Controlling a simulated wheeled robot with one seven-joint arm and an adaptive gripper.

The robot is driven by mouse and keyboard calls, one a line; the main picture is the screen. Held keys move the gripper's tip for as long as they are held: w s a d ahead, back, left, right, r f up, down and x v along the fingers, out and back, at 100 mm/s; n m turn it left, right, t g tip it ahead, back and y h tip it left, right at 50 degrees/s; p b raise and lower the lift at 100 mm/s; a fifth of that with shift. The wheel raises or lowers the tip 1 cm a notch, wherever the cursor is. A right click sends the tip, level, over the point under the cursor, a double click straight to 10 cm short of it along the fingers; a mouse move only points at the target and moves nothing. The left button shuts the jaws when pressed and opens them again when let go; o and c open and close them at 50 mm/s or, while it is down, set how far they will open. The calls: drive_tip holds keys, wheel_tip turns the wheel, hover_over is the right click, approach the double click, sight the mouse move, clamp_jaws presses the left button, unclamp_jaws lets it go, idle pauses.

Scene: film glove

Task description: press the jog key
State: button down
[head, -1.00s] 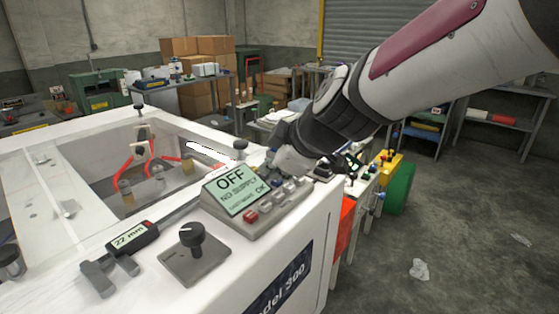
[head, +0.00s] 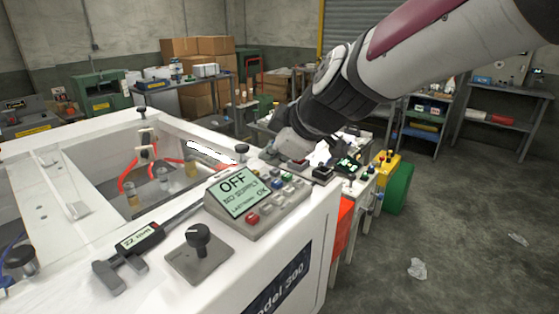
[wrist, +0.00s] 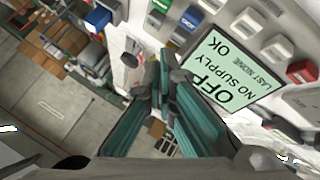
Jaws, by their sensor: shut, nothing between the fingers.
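The control panel (head: 275,213) on the white machine has a pale green display (head: 238,194) reading OFF, NO SUPPLY, LAST NONE and OK. Beside it are a red key (head: 253,218) and several white, green and blue keys. I cannot read the key labels, so I cannot tell which is the jog key. My gripper (wrist: 164,72) is shut and empty, its teal fingers together beside the display; in the head view my wrist hides the fingertips.
A black rotary knob (head: 198,237) and a caliper-like gauge (head: 130,248) reading 22 mm are left of the panel. The machine's open well (head: 150,185) lies behind. A cluttered bench with a yellow box (head: 384,168) stands right. Floor at right is mostly clear.

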drive_tip(key=shift+r+p, duration=0.55)
drive_tip(key=shift+r, duration=0.85)
drive_tip(key=s+d+f+m+g+h, duration=0.1)
drive_tip(key=s+d+m+h, duration=0.1)
drive_tip(key=s+d+m, duration=0.6)
drive_tip(key=s+d+f+m+g+h, duration=0.1)
drive_tip(key=s+d+f+m+h, duration=0.1)
drive_tip(key=s+d+m, duration=0.5)
drive_tip(key=s+d+h, duration=0.1)
drive_tip(key=s+d, duration=0.4)
drive_tip(key=s, duration=0.5)
drive_tip(key=shift+s+d+m, duration=0.15)
drive_tip(key=shift+d+m, duration=0.1)
drive_tip(key=shift+m, duration=0.15)
